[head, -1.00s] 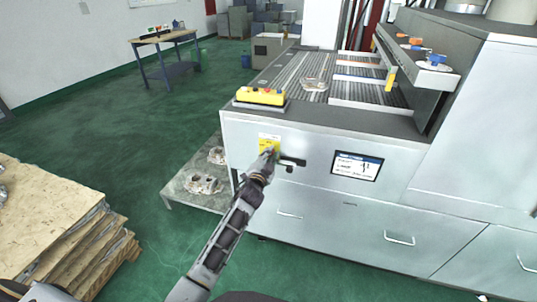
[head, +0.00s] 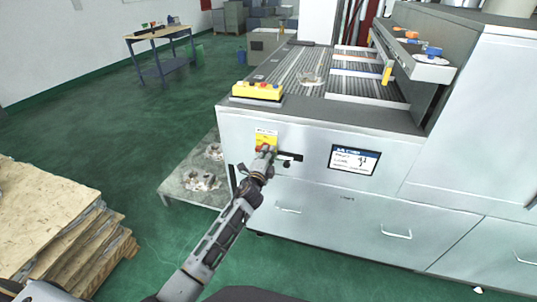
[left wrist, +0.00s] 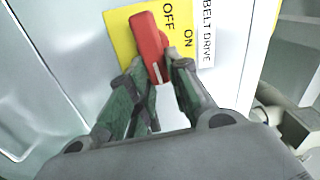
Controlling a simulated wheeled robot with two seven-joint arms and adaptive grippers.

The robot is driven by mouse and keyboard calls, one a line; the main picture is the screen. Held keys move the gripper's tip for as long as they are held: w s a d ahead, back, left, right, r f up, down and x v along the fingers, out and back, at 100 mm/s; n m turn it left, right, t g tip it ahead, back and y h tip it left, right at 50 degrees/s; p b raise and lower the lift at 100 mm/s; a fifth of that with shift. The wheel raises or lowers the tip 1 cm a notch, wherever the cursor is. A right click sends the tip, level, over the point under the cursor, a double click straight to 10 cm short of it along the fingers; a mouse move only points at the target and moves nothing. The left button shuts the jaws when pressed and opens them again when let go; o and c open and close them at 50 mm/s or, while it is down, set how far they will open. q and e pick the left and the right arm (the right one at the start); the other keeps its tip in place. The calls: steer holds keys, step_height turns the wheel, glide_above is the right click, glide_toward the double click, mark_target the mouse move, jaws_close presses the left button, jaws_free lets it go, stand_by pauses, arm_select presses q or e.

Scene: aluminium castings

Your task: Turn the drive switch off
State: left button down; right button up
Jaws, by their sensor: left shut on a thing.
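The drive switch is a red handle (left wrist: 150,45) on a yellow plate (left wrist: 121,22) on the front of the grey machine. The words OFF and ON stand to the right of the handle in the left wrist view, beside a white BELT DRIVE label (left wrist: 208,35). My left gripper (left wrist: 160,68) is shut on the lower end of the handle, one finger on each side. In the head view my left gripper (head: 265,153) covers most of the switch, below the yellow plate (head: 265,137). I cannot tell which word the handle points at. My right gripper is out of view.
A black lever (head: 290,157) and a display screen (head: 354,160) are on the panel right of the switch. A yellow button box (head: 257,91) sits on the machine's top corner. Stacked boards (head: 60,240) stand at left. A low pallet with castings (head: 201,181) is beside the machine.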

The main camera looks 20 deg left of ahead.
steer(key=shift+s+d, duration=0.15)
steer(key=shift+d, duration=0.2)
arm_select(q)
steer(key=c, duration=1.6)
jaws_free()
steer(key=shift+o, duration=1.3)
steer(key=shift+f, duration=0.1)
steer(key=shift+s+a, duration=0.1)
steer(key=shift+s, duration=3.9)
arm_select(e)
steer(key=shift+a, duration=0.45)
arm_select(q)
steer(key=shift+n, duration=0.4)
